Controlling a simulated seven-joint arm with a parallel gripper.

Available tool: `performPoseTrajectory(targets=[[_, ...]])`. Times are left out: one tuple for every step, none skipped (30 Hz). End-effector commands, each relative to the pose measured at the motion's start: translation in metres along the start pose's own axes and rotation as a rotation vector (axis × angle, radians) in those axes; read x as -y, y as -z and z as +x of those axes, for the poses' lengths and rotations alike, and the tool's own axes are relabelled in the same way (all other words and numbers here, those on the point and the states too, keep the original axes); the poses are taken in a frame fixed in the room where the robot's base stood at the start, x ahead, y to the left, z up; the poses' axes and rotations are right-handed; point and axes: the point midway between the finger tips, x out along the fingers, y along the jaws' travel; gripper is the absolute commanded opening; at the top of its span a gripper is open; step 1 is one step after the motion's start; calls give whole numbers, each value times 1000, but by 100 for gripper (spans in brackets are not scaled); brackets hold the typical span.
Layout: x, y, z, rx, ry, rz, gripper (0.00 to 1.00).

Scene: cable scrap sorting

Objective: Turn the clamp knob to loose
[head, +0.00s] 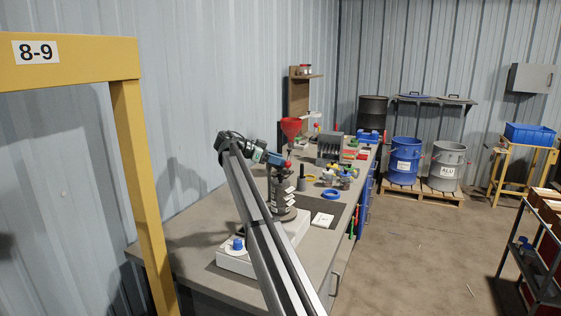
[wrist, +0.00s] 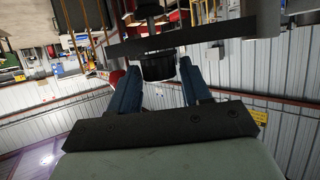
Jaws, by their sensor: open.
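In the wrist view, a black round knob-like part (wrist: 157,66) sits between the two blue fingers of my gripper (wrist: 158,68), under a dark flat bar (wrist: 185,38). It appears to be the clamp knob; I cannot tell whether the fingers touch it or how it is turned. In the head view, my gripper (head: 280,161) is open at the top of a dark upright stand (head: 282,193) with white labels. The knob cannot be made out there.
The corrugated wall is close on the left. The bench's near left end is clear.

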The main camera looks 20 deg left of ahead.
Motion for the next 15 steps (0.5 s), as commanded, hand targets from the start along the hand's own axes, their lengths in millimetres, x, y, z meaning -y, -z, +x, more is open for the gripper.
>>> performPoseTrajectory(targets=[[0, 0, 5, 0, -1, 0, 48], [0, 0, 7, 0, -1, 0, 48], [0, 0, 10, 0, -1, 0, 48], [0, 0, 11, 0, -1, 0, 48], [0, 0, 12, 0, -1, 0, 48], [0, 0, 13, 0, -1, 0, 48], [0, 0, 14, 0, -1, 0, 48], [0, 0, 14, 0, -1, 0, 48], [0, 0, 14, 0, -1, 0, 48], [0, 0, 14, 0, -1, 0, 48], [0, 0, 14, 0, -1, 0, 48], [0, 0, 14, 0, -1, 0, 48], [0, 0, 14, 0, -1, 0, 48], [0, 0, 14, 0, -1, 0, 48], [0, 0, 14, 0, -1, 0, 48]])
